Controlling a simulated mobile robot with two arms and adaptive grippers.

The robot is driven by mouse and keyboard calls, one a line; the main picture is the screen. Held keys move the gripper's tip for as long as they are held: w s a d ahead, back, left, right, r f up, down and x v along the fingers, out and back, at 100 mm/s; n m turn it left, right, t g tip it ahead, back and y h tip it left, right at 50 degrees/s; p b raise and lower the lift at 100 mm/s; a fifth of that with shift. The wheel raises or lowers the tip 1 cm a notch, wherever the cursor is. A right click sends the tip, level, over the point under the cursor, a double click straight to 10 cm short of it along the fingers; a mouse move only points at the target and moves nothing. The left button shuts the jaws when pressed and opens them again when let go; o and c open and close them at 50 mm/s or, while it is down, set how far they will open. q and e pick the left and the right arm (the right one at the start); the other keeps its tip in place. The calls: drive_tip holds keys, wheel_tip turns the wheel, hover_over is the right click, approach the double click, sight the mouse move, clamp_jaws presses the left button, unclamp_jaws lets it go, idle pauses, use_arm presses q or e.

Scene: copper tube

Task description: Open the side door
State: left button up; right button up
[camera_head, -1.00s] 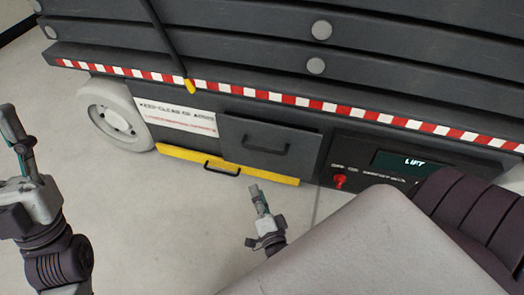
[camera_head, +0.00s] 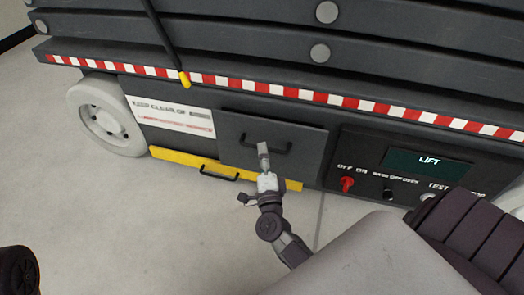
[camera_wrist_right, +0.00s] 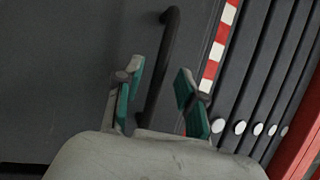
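The side door (camera_head: 240,138) is a dark grey panel on the side of the lift. It looks closed. My left gripper is out of view; only a dark part of an arm shows at the lower left.
A yellow drawer or step (camera_head: 185,158) with a black handle (camera_head: 218,174) lies below the door. A control panel with a LIFT screen (camera_head: 428,163) and red knob (camera_head: 347,184) is to the right. A wheel (camera_head: 105,115) stands at left. The floor in front is clear.

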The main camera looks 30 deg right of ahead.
drive_tip(key=shift+x, duration=1.3)
clamp_jaws()
